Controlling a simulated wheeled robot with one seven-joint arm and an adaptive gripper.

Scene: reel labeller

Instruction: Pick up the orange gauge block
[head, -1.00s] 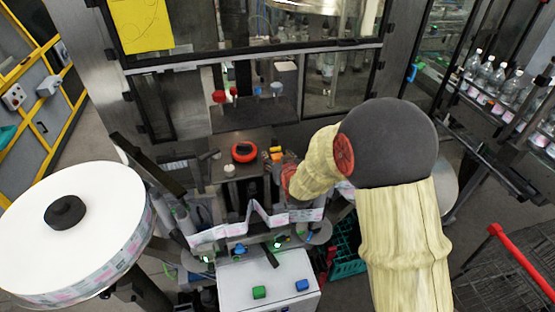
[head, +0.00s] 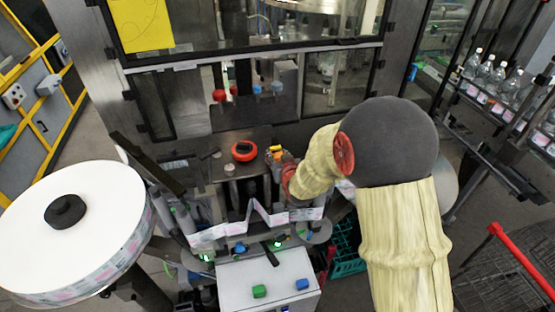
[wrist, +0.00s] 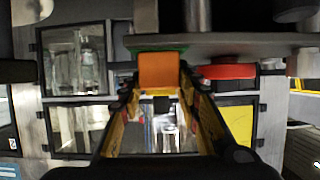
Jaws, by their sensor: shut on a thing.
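The orange gauge block (wrist: 159,72) is between my fingertips in the wrist view. In the head view the block (head: 276,149) shows small, at the right side of the worktop. My gripper (wrist: 160,88) is shut on it, with a yellow finger along each side. In the head view my gripper (head: 279,156) is partly hidden by my wrist and arm. A green strip (wrist: 172,49) shows at the block's edge in the wrist view. I cannot tell whether the block still touches the surface below it.
A red-orange round object (head: 244,151) lies left of the block; it also shows in the wrist view (wrist: 229,71). A white knob (head: 229,169) stands nearer. The label web (head: 255,217) runs in front of the worktop. The machine's glazed frame (head: 255,62) stands behind.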

